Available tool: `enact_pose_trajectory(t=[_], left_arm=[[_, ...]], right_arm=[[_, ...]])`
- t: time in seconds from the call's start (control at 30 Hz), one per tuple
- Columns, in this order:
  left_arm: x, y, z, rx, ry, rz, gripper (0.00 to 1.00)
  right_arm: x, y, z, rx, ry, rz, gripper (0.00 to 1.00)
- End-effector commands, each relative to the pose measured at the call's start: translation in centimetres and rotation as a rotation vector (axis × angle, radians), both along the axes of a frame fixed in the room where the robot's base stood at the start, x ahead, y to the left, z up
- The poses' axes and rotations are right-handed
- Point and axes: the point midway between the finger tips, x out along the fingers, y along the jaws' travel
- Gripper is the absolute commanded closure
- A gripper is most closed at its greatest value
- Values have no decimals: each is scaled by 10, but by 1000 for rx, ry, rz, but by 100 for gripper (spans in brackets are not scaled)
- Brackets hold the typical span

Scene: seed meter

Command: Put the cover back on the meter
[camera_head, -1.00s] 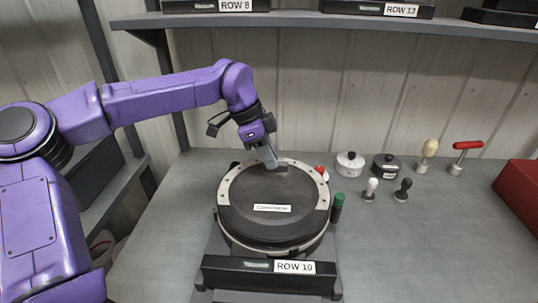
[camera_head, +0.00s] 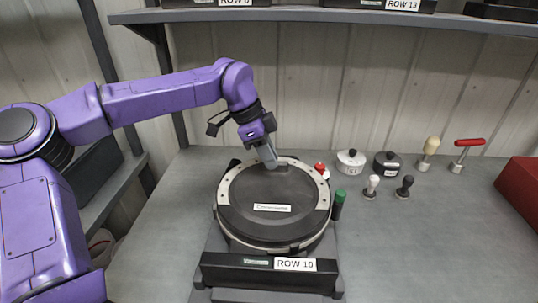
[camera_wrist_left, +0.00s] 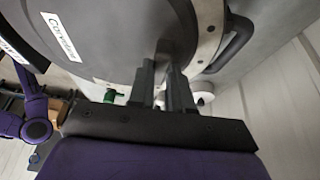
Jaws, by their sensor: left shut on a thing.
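The meter (camera_head: 222,212) lies on a stand on the bench, with a light ring around its rim. The round dark cover (camera_head: 270,225), with a white label, lies over the meter inside that ring. My left gripper (camera_head: 271,164) is at the cover's far edge, shut on a part of it that the fingers hide. In the left wrist view the fingers (camera_wrist_left: 163,90) point at the cover (camera_wrist_left: 110,30) near the light ring (camera_wrist_left: 208,25). I cannot tell whether the cover sits fully flat. My right gripper is not in view.
A box labelled ROW 10 (camera_head: 225,272) is in front of the meter. A red-topped knob (camera_head: 320,168) and a green-capped cylinder (camera_head: 339,200) stand close at its right. Pots (camera_head: 349,163) and handled tools (camera_head: 427,155) stand further right. A shelf (camera_head: 300,14) runs above. The right front bench is clear.

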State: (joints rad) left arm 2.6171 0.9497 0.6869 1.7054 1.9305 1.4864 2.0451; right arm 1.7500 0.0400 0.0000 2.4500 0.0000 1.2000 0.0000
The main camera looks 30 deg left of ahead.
Motion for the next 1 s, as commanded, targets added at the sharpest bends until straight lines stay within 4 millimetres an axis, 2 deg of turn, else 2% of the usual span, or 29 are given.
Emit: enact_pose_trajectory(t=[0.97,1.0], left_arm=[[0,0,-1,-1,0,0,100],[0,0,-1,-1,0,0,71]], right_arm=[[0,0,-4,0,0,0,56],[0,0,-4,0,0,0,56]])
